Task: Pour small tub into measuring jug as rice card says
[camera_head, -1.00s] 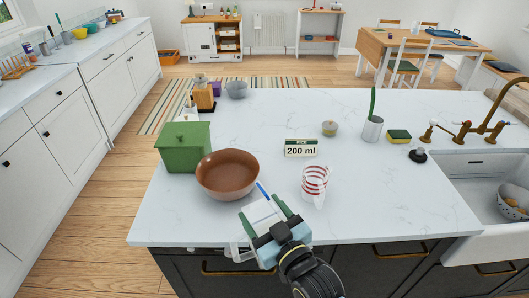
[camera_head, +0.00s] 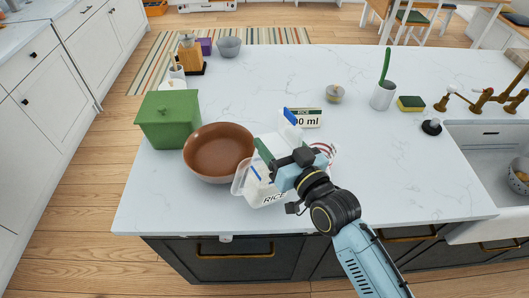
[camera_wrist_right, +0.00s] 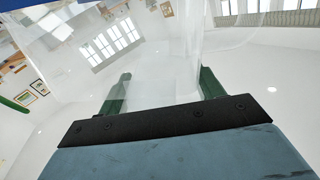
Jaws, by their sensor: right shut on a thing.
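My right gripper (camera_head: 275,160) is shut on the small tub (camera_head: 255,188), a clear box with blue strips and "RICE" lettering. The tub shows near the front of the counter, right of the brown pan. In the right wrist view, clear plastic fills the space between and beyond the green fingers (camera_wrist_right: 164,88). Its contents are not clear to me. The measuring jug (camera_head: 329,149), with red marks, is just right of the gripper and mostly hidden behind it. My left gripper is not in view.
The brown pan (camera_head: 218,150) and green lidded box (camera_head: 168,118) are close on the left. A small lidded pot (camera_head: 334,93), a plant pot (camera_head: 382,96) and a sponge (camera_head: 410,103) stand farther back. The sink (camera_head: 490,145) is at right. The counter right of the jug is clear.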

